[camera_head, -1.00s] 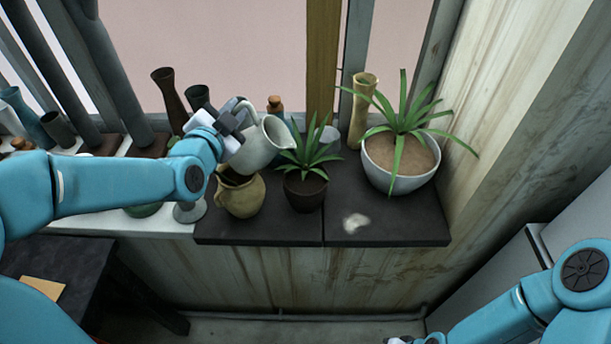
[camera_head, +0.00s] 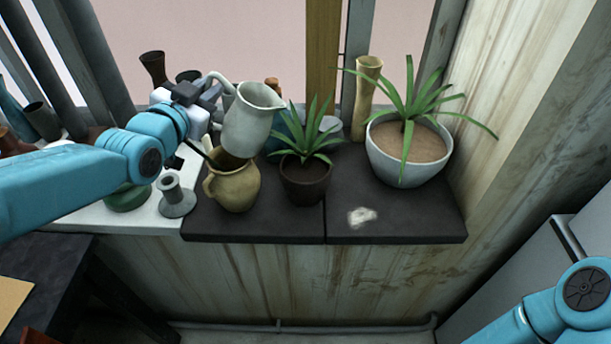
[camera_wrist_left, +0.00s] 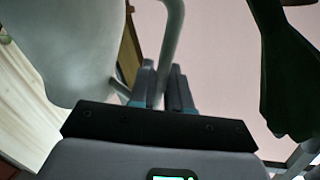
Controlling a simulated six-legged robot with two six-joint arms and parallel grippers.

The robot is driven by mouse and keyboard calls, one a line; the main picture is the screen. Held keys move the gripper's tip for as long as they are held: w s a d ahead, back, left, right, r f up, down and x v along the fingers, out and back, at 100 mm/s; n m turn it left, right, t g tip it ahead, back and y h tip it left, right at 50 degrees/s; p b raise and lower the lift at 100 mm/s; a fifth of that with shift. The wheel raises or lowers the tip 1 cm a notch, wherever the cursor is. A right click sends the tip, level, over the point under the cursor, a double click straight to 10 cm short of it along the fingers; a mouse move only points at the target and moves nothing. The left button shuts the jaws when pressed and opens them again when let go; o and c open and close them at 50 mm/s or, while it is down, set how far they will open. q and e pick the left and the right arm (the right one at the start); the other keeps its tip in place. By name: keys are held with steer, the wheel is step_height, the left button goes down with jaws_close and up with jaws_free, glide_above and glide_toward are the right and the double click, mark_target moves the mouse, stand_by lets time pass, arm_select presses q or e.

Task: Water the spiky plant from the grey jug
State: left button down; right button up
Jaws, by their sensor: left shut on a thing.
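The grey jug (camera_head: 248,120) is held up behind and above the tan pitcher, nearly upright, its spout pointing right toward the small plant. My left gripper (camera_head: 203,95) is shut on its handle. The wrist view shows the jug's body (camera_wrist_left: 70,45) at left and my left gripper (camera_wrist_left: 160,92) at the handle (camera_wrist_left: 172,40). A small spiky plant (camera_head: 306,145) in a dark pot (camera_head: 306,184) stands right of the jug. A larger long-leaved plant (camera_head: 412,105) grows in a white bowl (camera_head: 397,167) farther right. My right gripper is out of view.
A tan pitcher (camera_head: 235,187) stands left of the dark pot. A tall tan vase (camera_head: 366,100) stands behind. A grey spool-shaped piece (camera_head: 175,197) stands at left. The dark slab's (camera_head: 410,217) front right is clear except for a pale patch.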

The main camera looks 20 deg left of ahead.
arm_select(q)
steer(key=r+n+p, duration=0.1)
steer(key=a+r+p, duration=0.1)
steer(key=shift+w+a+r+n, duration=0.1)
steer(key=shift+a+r+n, duration=0.2)
steer(key=shift+n, duration=0.1)
steer(key=shift+a+r+n+t+h+p, duration=0.1)
steer(key=shift+r+n+t+h+p, duration=0.25)
steer(key=shift+n+p, duration=0.25)
steer(key=shift+a+r+n, duration=0.1)
steer(key=shift+a+n, duration=0.1)
steer(key=shift+n, duration=0.4)
stand_by(1.6)
